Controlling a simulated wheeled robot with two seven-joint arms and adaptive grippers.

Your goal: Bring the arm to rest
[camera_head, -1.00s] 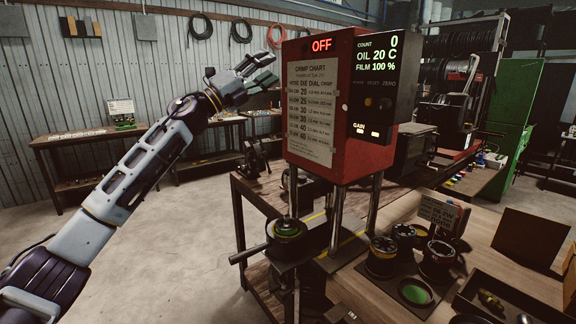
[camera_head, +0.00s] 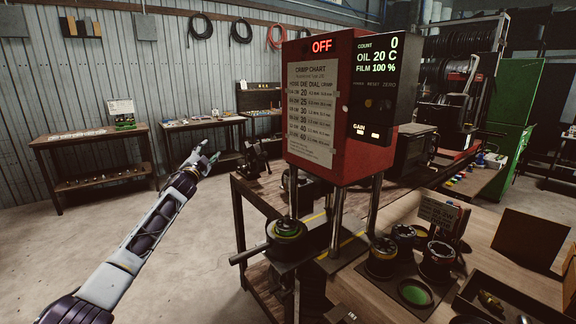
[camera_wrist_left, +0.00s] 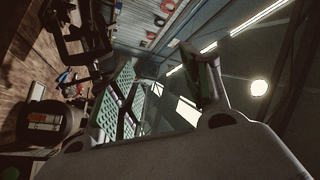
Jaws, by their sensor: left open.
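My left gripper (camera_head: 204,156) is in the left half of the head view, raised in the air to the left of the red crimper (camera_head: 338,150). Its fingers are apart and nothing shows between them. In the left wrist view one dark green finger pad (camera_wrist_left: 205,80) stands out against the ceiling. The crimper's sign reads OFF, and its display (camera_head: 376,80) reads count 0, oil 20 C and film 100 %. A round die head (camera_head: 287,232) sits below the red housing, well clear of my gripper. My right gripper is not in view.
A wooden workbench (camera_head: 400,203) carries the crimper and several dark dies (camera_head: 437,260). Side tables (camera_head: 85,140) stand along the back wall. Open concrete floor (camera_head: 225,270) lies between my left arm and the bench. A green cabinet (camera_head: 512,105) stands at the right.

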